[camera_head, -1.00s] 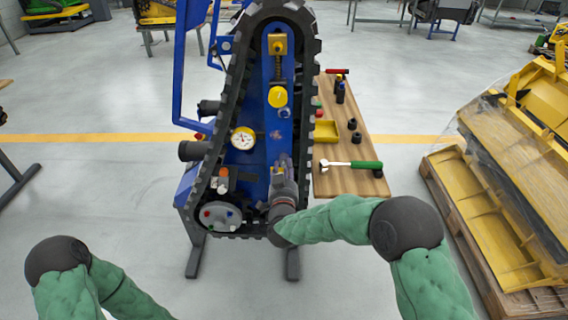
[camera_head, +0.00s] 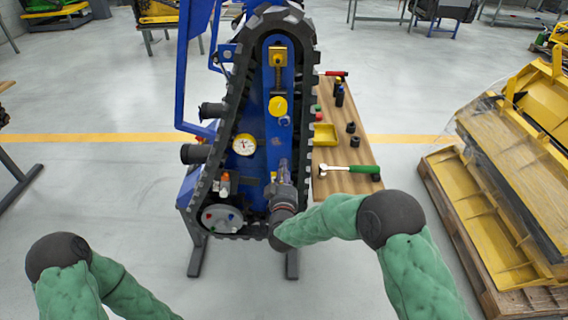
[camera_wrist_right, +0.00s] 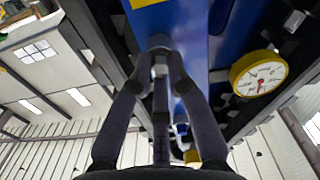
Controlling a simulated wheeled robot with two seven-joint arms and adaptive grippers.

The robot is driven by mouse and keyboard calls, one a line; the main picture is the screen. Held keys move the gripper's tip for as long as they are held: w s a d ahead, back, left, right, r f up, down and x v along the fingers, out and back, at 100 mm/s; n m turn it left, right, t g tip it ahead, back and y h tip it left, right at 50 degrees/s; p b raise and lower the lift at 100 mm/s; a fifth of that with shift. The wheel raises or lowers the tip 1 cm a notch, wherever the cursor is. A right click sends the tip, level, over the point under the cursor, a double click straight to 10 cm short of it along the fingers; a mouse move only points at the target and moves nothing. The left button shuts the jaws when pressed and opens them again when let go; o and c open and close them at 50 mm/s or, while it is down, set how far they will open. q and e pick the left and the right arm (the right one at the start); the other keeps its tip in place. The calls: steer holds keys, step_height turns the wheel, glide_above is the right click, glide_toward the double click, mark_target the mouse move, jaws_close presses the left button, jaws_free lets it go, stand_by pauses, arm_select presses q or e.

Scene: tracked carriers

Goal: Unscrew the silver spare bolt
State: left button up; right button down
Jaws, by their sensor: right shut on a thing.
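My right gripper (camera_head: 283,172) reaches up to the lower part of the blue carrier frame (camera_head: 277,130), inside the black track loop. In the right wrist view its two fingers (camera_wrist_right: 160,60) close together on a small grey, round-ended thing, which I take for the silver spare bolt (camera_wrist_right: 158,42). The bolt sits against the blue plate and is partly covered by the fingertips. In the head view the gripper hides it, so I cannot tell how far it is turned out. My left arm shows at lower left, but its gripper is out of view.
A pressure gauge (camera_head: 244,145) and a sprocket with coloured bolts (camera_head: 221,218) are left of the gripper. A wooden table (camera_head: 340,150) at right holds a green-handled tool (camera_head: 350,170), a yellow tray (camera_head: 325,134) and dark sockets. A loaded pallet (camera_head: 480,240) stands farther right.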

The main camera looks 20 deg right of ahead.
steer(key=n+p, duration=0.1)
steer(key=n, duration=0.2)
steer(key=shift+n, duration=0.3)
steer(key=n+p, duration=0.4)
steer(key=n, duration=0.5)
